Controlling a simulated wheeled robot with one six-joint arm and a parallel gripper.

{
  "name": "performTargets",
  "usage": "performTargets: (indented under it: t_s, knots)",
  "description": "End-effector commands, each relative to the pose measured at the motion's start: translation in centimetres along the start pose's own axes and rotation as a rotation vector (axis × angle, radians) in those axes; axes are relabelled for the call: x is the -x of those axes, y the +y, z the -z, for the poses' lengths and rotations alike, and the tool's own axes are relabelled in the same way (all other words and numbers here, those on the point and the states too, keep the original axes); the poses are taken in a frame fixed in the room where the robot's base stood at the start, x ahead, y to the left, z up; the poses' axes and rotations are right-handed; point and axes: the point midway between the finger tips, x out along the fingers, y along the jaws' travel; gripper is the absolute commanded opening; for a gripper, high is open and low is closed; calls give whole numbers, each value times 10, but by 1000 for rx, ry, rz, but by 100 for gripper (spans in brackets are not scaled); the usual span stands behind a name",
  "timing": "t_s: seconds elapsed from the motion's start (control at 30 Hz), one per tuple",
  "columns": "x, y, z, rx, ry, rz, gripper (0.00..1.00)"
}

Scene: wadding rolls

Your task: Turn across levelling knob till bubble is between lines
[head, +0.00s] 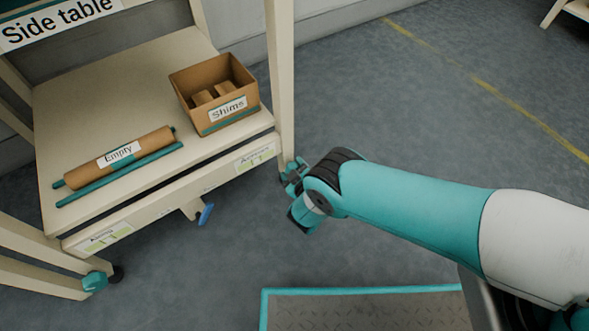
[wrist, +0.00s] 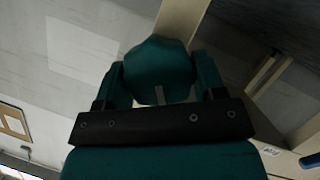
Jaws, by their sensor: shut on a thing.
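My gripper (head: 293,174) is at the foot of the side table's right front leg (head: 282,90). In the wrist view my gripper (wrist: 160,78) is shut on a rounded teal knob (wrist: 155,62), with one finger on each side and a pale mark on the knob's near face. In the head view my gripper mostly hides this knob. A green level label (head: 255,157) is on the right of the table's front rail. Its lettering is blurred, and I cannot make out the bubble against the lines. Another level label (head: 104,237) is on the left of the rail.
Another teal knob (head: 95,281) is at the left front leg. A blue handle (head: 205,214) hangs under the rail. On the tabletop (head: 150,75) are a roll marked Empty (head: 120,156), a teal rod (head: 120,176) and a Shims box (head: 184,85).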

Motion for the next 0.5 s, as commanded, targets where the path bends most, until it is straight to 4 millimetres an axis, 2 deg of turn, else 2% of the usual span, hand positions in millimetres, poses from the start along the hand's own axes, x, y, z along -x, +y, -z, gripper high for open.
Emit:
performTargets:
  t_s: [0.23, 0.27, 0.33, 0.5]
  knots:
    - [0, 1, -3, 1, -7, -3, 40]
    - [0, 1, -3, 1, -7, -3, 70]
    - [0, 1, -3, 0, -6, -2, 86]
    - [0, 0, -1, 0, -3, 0, 88]
